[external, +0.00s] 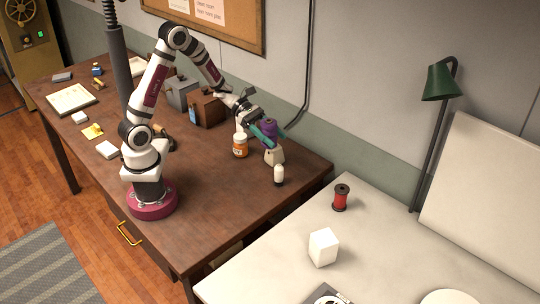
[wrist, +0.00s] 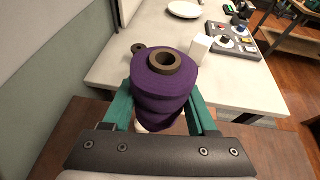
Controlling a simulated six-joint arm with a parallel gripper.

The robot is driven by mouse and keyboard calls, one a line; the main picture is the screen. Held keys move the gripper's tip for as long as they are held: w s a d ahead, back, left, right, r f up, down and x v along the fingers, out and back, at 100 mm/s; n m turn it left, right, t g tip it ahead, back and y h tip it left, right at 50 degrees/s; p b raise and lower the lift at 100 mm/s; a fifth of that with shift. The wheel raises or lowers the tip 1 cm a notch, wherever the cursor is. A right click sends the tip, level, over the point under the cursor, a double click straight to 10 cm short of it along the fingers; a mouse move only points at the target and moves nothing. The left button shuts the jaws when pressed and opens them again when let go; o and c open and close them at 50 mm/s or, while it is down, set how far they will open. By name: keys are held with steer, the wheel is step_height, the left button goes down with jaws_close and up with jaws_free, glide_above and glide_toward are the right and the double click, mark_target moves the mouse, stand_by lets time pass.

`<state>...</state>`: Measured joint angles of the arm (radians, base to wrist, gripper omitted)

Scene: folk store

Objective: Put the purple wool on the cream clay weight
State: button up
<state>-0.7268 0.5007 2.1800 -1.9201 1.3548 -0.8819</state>
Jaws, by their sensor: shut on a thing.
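The purple wool (external: 269,128) is a cone-shaped spool with a brown core, upright between the teal fingers of my gripper (external: 262,136). In the wrist view the wool (wrist: 160,88) fills the space between the fingers (wrist: 160,108).
On the pale table to the right are a red spool (external: 341,198) and a white block (external: 323,247). The brown table's front middle is clear.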

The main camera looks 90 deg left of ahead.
steer(key=w+a+r+n+y, duration=0.1)
steer(key=a, duration=0.2)
glide_above(278, 147)
steer(key=shift+t, duration=0.3)
step_height(278, 147, down, 10)
steer(key=shift+a+r, duration=0.1)
steer(key=shift+r, duration=0.15)
steer(key=shift+f, duration=0.4)
steer(key=shift+f, duration=0.15)
steer(key=o, duration=1.3)
